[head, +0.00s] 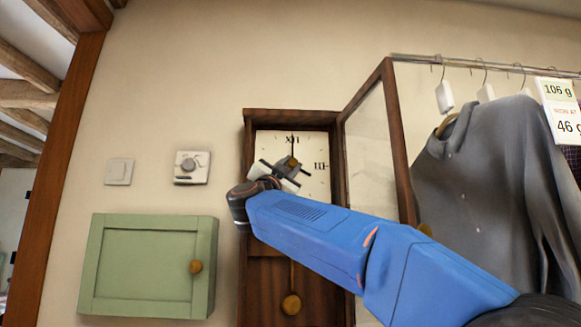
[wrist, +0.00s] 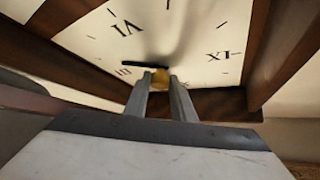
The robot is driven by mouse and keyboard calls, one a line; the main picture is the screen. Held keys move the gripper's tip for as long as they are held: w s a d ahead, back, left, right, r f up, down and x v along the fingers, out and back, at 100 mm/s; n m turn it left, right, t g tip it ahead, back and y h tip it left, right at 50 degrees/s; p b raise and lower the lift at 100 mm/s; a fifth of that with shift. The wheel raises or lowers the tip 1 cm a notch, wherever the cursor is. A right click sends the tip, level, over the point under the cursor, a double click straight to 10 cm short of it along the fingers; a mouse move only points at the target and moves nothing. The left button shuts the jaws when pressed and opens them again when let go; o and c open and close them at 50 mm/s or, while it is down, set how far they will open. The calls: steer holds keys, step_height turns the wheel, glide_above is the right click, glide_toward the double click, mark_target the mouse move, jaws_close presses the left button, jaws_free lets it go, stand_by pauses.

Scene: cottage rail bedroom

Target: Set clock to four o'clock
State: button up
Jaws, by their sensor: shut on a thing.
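The wall clock (head: 248,128) is a tall dark wood case with a cream dial (head: 318,190) and Roman numerals. XII and III show in the head view; my gripper and arm hide the left and lower dial. The wrist view sees the dial (wrist: 195,25) roughly upside down, with VI at the top. My gripper (wrist: 160,78) is shut on a small brass knob (wrist: 161,75) in front of the dial. A dark clock hand (wrist: 140,64) beside the knob points towards the III side. I cannot tell the exact time shown.
The clock's glazed door (head: 372,140) stands open to the right. A brass pendulum (head: 291,304) hangs below. A green cabinet (head: 150,268), a thermostat dial (head: 191,166) and a switch (head: 119,172) are on the left wall. Grey clothing (head: 480,190) hangs from a rail at right.

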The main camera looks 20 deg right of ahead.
steer(key=o, duration=1.1)
steer(key=shift+c, duration=0.2)
steer(key=v, duration=1.7)
steer(key=shift+a+n, duration=0.1)
steer(key=shift+n, duration=0.2)
